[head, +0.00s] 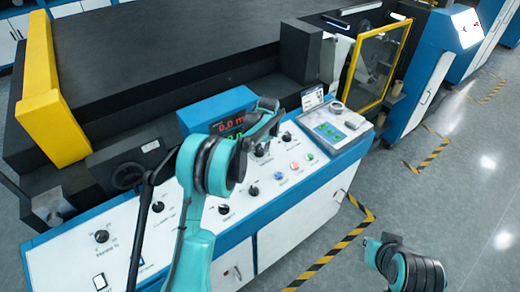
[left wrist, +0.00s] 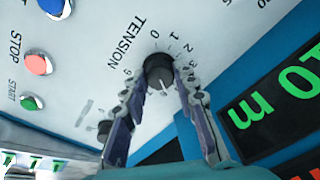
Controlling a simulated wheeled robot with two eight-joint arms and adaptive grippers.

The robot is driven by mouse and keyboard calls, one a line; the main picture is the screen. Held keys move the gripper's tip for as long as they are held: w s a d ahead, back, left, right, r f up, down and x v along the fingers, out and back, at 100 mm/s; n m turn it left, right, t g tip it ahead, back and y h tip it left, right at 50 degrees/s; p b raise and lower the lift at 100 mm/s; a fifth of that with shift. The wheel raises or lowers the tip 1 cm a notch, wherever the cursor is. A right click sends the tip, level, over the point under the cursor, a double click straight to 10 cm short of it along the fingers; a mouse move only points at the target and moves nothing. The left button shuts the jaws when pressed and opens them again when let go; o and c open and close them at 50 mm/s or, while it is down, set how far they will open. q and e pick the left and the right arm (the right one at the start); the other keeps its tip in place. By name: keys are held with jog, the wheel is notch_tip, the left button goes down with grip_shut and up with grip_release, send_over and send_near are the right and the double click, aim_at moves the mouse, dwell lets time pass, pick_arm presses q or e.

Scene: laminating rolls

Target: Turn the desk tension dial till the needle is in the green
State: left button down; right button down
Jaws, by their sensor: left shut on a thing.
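The black tension dial (left wrist: 158,70) sits on the white panel under the word TENSION, ringed by printed numbers. My left gripper (left wrist: 160,84) is shut on it, one finger on each side. A white mark shows on the dial's face, toward the lower edge of that view. In the head view my left gripper (head: 264,128) is over the desk panel, just right of the display; the arm and fingers make the dial there hard to single out. I can make out no needle or green band in either view. Only a link of my right arm shows, at lower right.
A digital display (head: 228,124) stands behind the panel, with green digits (left wrist: 275,103) in the wrist view. The red STOP button (left wrist: 38,64), green START button (left wrist: 32,102) and a blue button are nearby. Other black knobs (head: 252,190) dot the white desk (head: 190,240).

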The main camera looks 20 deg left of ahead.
pick_arm(q)
jog(key=shift+n, duration=2.2)
jog(key=c, duration=1.2)
grip_release()
jog(key=v, duration=1.2)
jog(key=shift+d, duration=0.2)
